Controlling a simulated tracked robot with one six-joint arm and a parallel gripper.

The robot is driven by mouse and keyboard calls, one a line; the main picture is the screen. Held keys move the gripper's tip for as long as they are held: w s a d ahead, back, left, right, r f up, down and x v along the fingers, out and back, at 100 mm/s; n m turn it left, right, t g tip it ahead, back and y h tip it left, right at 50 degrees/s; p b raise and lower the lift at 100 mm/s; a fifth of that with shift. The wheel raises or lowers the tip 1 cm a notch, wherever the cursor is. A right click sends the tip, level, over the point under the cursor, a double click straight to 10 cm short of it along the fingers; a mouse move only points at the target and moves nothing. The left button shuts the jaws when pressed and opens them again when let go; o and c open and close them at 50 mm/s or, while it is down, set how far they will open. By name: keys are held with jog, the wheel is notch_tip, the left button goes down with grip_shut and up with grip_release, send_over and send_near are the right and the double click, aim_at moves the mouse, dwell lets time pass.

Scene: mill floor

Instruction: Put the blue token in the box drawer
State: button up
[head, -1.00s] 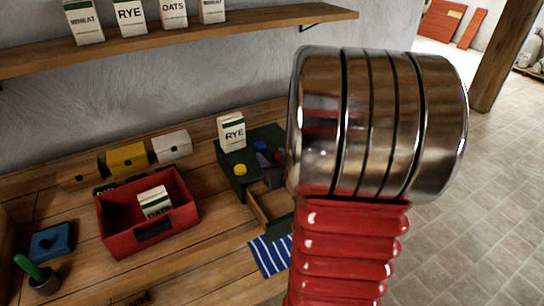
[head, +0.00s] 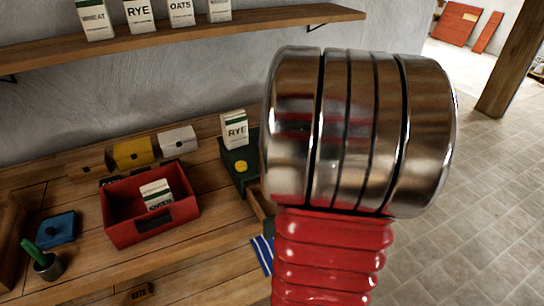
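The dark green box (head: 232,168) stands on the wooden bench, mostly hidden behind my arm. A yellow token (head: 241,166) lies on its top, and a RYE carton (head: 234,128) stands at its back. A strip of the open drawer (head: 258,207) shows at the box's front; its inside is largely hidden. The blue token is not visible now, as my arm covers the right part of the box top. My gripper is not in view; only my red and metal arm links show.
A red bin (head: 151,213) holding an OATS carton (head: 157,195) stands left of the box. A blue striped cloth (head: 262,254) lies in front. A shelf (head: 262,23) with cartons runs above.

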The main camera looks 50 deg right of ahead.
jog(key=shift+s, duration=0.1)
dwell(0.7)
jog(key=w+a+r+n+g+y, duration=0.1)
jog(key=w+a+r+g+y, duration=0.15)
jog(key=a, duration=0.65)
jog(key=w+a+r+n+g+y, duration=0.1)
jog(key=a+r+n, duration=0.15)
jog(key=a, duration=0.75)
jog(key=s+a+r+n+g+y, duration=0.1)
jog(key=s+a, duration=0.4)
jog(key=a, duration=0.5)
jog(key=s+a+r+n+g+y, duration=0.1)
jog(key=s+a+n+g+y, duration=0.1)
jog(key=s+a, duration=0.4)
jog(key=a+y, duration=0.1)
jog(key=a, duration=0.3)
